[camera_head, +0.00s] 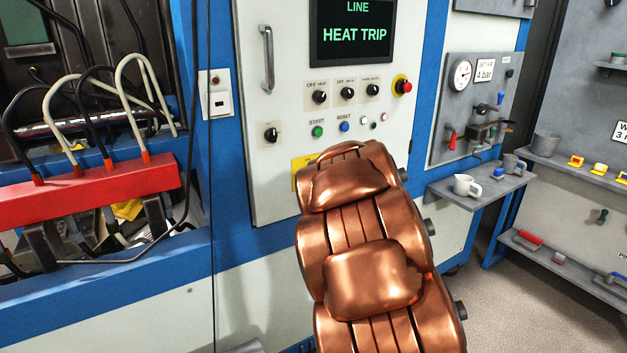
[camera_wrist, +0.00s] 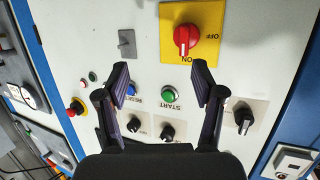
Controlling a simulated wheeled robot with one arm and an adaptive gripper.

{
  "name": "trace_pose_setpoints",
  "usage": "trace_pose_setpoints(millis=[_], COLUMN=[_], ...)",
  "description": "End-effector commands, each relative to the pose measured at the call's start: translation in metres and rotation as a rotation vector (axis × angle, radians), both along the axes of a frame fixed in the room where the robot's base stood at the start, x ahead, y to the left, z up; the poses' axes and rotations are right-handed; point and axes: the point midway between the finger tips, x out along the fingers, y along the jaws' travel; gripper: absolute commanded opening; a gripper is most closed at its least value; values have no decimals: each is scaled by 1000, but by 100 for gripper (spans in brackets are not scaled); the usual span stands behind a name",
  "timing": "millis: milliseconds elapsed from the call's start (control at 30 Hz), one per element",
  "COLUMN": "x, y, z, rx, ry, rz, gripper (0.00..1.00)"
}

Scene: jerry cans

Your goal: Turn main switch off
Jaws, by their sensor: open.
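The main switch (camera_wrist: 185,38) is a red rotary knob on a yellow plate (camera_wrist: 205,15) in the wrist view. Its handle lies toward the ON label, and the OFF label is to the right of it. In the head view only a strip of the yellow plate (camera_head: 298,175) shows; my copper-coloured arm hides the knob. My gripper (camera_wrist: 162,74) is open and empty in front of the panel, its two dark fingers apart. The knob appears beyond the fingertips, nearer the right finger, and is not touched. The gripper is hidden in the head view.
A green START button (camera_wrist: 169,95) and a blue RESET button (camera_head: 344,127) are near the gripper. Several black selector knobs (camera_head: 347,93) and a red emergency button (camera_head: 404,86) are on the panel. The screen (camera_head: 353,32) reads HEAT TRIP.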

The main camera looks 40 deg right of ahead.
Motion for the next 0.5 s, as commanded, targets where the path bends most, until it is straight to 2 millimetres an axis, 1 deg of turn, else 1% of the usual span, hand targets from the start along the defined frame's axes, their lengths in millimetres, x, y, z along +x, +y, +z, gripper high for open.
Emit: trace_pose_setpoints(millis=[33, 100, 233, 500], x=[6, 16, 28, 34], y=[-8, -11, -13, -7], z=[-8, -12, -20, -28], rx=[6, 18, 55, 126], ry=[-34, -92, -187, -304], rz=[26, 81, 179, 317], gripper=[68, 68, 68, 68])
